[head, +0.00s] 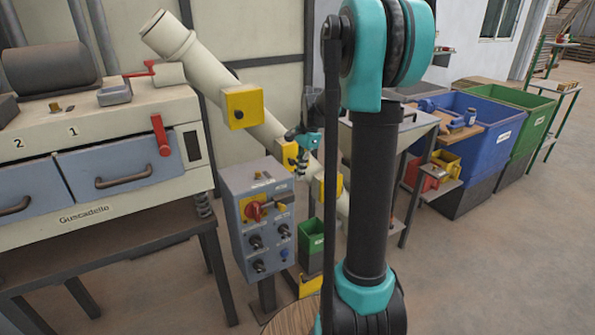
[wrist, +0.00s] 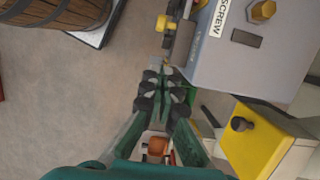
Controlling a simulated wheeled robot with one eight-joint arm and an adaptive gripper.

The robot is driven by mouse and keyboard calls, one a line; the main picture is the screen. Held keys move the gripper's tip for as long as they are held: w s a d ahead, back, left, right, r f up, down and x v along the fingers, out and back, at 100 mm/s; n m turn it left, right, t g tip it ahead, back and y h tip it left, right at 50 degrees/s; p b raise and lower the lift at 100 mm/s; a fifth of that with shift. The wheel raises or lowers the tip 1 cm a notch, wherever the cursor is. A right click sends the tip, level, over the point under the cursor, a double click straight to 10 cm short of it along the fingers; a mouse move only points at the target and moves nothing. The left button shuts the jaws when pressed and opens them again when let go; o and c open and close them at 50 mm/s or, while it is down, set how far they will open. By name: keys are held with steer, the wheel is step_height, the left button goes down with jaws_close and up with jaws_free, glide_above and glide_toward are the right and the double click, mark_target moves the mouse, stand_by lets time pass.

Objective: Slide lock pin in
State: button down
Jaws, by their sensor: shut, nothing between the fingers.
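My gripper (head: 305,150) is beside the slanted cream tube (head: 207,67), near a yellow box on it (head: 287,154). In the wrist view my gripper (wrist: 166,92) is shut, with its dark fingertips together and nothing held. A yellow box (wrist: 262,143) is close to its right, with a dark round knob (wrist: 240,124) standing out from one face. The knob may be the lock pin; I cannot tell for sure. The fingers are apart from it.
A grey control box (head: 258,215) with a red switch stands in front of the tube; its SCREW-labelled side (wrist: 245,55) is close to my gripper. A wooden barrel (wrist: 55,20) stands at the wrist view's upper left. Open floor lies between.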

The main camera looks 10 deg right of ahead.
mark_target(281, 206)
steer(key=a+f, duration=0.1)
steer(key=f, duration=0.1)
steer(key=s+a+f, duration=0.1)
steer(key=a+f, duration=0.1)
steer(key=f, duration=0.1)
steer(key=a+f, duration=0.2)
steer(key=f, duration=0.1)
steer(key=shift+s, duration=0.35)
steer(key=shift+s+a, duration=0.3)
steer(key=shift+a, duration=0.5)
